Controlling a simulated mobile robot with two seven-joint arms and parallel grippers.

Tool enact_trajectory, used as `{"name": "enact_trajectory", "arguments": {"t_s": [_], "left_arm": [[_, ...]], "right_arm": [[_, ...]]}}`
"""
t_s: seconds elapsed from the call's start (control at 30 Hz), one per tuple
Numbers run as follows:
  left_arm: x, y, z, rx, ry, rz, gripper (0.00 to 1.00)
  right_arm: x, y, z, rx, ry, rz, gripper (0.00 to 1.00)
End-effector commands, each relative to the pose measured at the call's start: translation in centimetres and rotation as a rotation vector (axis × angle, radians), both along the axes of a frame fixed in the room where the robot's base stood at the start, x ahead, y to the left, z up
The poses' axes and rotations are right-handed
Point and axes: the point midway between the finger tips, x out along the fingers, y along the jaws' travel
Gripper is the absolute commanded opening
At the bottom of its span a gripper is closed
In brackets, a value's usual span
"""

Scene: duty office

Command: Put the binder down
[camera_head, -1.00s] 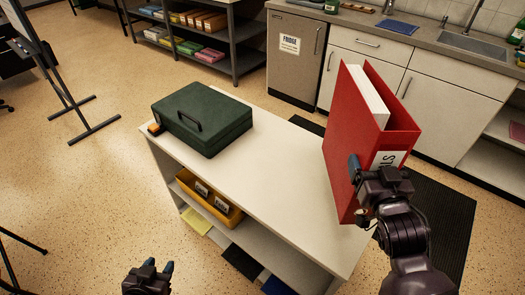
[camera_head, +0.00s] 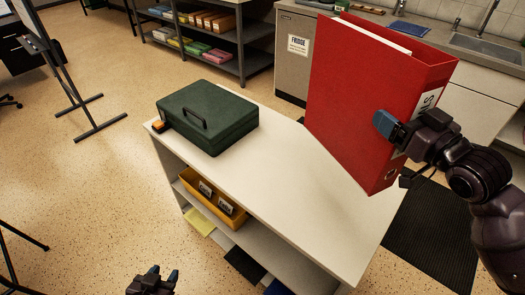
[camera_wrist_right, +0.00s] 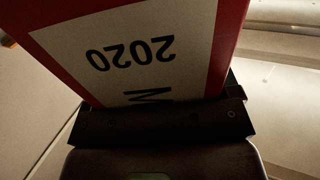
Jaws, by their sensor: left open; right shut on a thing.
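The red binder (camera_head: 365,95) is upright with white paper inside, over the right end of the white-topped cabinet (camera_head: 285,180). My right gripper (camera_head: 395,130) is shut on its spine edge. Whether the binder's bottom touches the cabinet top I cannot tell. In the right wrist view the binder's white label (camera_wrist_right: 135,55) reads "2020" upside down, close against the gripper (camera_wrist_right: 155,120). My left gripper (camera_head: 153,280) is open and empty at the bottom edge of the head view, in front of the cabinet.
A dark green cash box (camera_head: 207,115) stands at the cabinet's left end, with a small orange item (camera_head: 158,126) beside it. The middle of the top is clear. A yellow bin (camera_head: 215,198) sits on the shelf below. A counter with a sink (camera_head: 485,48) is behind.

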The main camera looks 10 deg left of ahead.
Motion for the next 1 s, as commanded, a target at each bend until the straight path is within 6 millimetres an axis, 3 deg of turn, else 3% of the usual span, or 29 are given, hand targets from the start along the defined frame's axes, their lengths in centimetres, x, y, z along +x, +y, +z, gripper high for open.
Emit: {"name": "enact_trajectory", "arguments": {"t_s": [0.23,0.43,1.0], "left_arm": [[0.2,0.0,-0.1,0.0,-0.002,-0.002,0.43],[0.1,0.0,-0.2,0.0,-0.001,-0.001,0.43],[-1.0,0.1,-2.9,0.001,0.033,0.002,0.43]], "right_arm": [[0.1,0.0,1.0,0.003,-0.01,0.029,0.16],[0.1,0.0,0.4,0.003,-0.007,0.029,0.16],[0.1,0.0,-9.6,0.003,-0.005,0.028,0.16]]}}
